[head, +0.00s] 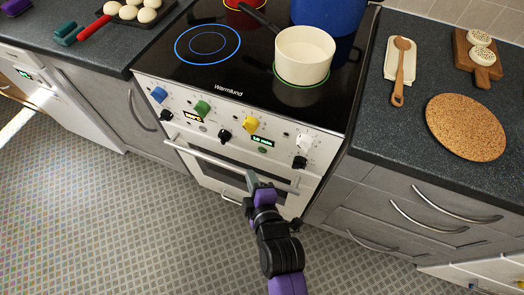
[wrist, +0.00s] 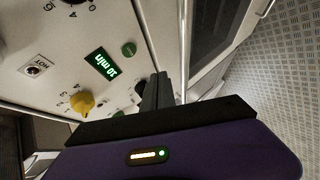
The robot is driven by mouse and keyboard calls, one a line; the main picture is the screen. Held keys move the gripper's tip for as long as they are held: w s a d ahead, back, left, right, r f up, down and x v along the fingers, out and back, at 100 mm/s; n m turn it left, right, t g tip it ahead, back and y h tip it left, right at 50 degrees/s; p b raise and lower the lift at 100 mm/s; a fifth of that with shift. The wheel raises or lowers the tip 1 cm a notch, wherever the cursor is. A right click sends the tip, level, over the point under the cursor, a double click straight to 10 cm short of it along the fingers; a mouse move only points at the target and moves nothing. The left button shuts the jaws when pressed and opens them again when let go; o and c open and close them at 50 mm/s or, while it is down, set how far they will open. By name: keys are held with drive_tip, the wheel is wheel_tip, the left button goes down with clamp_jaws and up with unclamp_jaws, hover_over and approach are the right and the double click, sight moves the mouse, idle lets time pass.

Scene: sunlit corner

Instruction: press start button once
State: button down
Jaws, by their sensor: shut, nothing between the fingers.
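The white stove front (head: 240,130) carries a row of knobs and two lit displays. A small round green button (head: 262,150) sits just below the right display, which reads 10 min (head: 262,141). In the wrist view the green button (wrist: 128,49) is beside the lit display (wrist: 100,62); any lettering on the button is too small to read. My gripper (head: 251,180) is shut and empty, in front of the oven door and below the button in the head view. In the wrist view the closed fingers (wrist: 158,92) are apart from the button.
A yellow knob (head: 250,124) sits left of the display, and black and white knobs are nearby. The oven door handle (head: 225,165) crosses below the panel near my gripper. A white pot (head: 304,54) stands on the hob. The patterned floor (head: 120,215) at left is clear.

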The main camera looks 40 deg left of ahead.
sight(262, 150)
drive_tip(key=shift+w+a+b, duration=0.2)
drive_tip(key=shift+w+b, duration=0.2)
drive_tip(key=shift+w, duration=0.45)
drive_tip(key=shift+w+a+b, duration=0.2)
drive_tip(key=shift+w+b, duration=0.25)
drive_tip(key=shift+w, duration=0.45)
drive_tip(key=shift+w+a+b, duration=0.2)
drive_tip(key=shift+w+b, duration=0.2)
drive_tip(key=shift+w, duration=0.45)
drive_tip(key=shift+w, duration=0.15)
drive_tip(key=shift+w+a+b, duration=0.1)
drive_tip(key=shift+w+b, duration=0.15)
drive_tip(key=shift+b, duration=0.1)
drive_tip(key=shift+w+a+b, duration=0.1)
drive_tip(key=shift+w+b, duration=0.2)
idle(0.4)
drive_tip(key=shift+s, duration=0.15)
drive_tip(key=shift+s+d, duration=0.2)
drive_tip(key=shift+s, duration=0.35)
drive_tip(key=shift+p, duration=0.3)
